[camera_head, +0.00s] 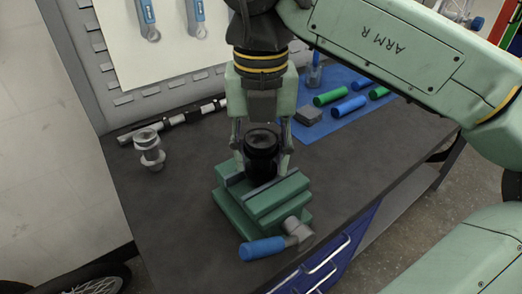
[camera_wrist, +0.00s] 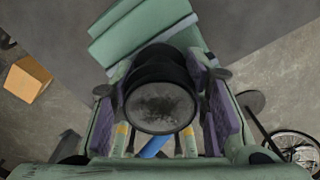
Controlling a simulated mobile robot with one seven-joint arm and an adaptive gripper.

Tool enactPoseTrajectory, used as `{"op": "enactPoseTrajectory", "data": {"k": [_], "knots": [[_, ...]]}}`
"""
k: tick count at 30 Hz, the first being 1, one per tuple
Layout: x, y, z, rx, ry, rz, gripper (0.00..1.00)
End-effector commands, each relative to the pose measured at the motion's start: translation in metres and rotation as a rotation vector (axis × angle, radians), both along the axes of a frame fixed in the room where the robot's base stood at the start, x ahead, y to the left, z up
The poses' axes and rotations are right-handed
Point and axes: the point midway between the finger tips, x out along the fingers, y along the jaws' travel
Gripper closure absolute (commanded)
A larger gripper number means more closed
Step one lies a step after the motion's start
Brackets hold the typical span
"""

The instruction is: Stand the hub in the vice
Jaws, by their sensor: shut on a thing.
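The hub (camera_head: 262,146), a black cylinder with a round flanged top, is upright between the fingers of my gripper (camera_head: 262,140). It stands directly over the jaws of the green vice (camera_head: 282,200). Its lower end meets the jaw line in the head view; I cannot tell whether it rests inside the jaws. In the wrist view the hub (camera_wrist: 160,100) shows its dark round end between the purple pads of my gripper (camera_wrist: 165,108). The vice (camera_wrist: 130,28) shows behind it, partly hidden. The vice's blue handle (camera_head: 262,249) points left at the front.
A silver flanged part (camera_head: 149,148) stands on the dark bench (camera_head: 180,215) at left. A black-and-silver rod (camera_head: 180,118) lies behind. A blue mat (camera_head: 350,118) with green and blue grips is at the back right.

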Motion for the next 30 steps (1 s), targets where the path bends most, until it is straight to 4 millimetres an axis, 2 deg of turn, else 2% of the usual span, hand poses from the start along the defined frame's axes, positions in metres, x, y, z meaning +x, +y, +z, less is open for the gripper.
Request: {"op": "enactPoseTrajectory", "data": {"k": [5,6,16,25,30], "knots": [[0.0,0.0,0.0,0.0,0.0,0.0,0.95],[0.0,0.0,0.0,0.0,0.0,0.0,0.57],[0.0,0.0,0.0,0.0,0.0,0.0,0.35],[0.0,0.0,0.001,0.0,0.0,0.0,0.35],[0.0,0.0,0.019,0.0,-0.001,-0.002,0.35]]}}
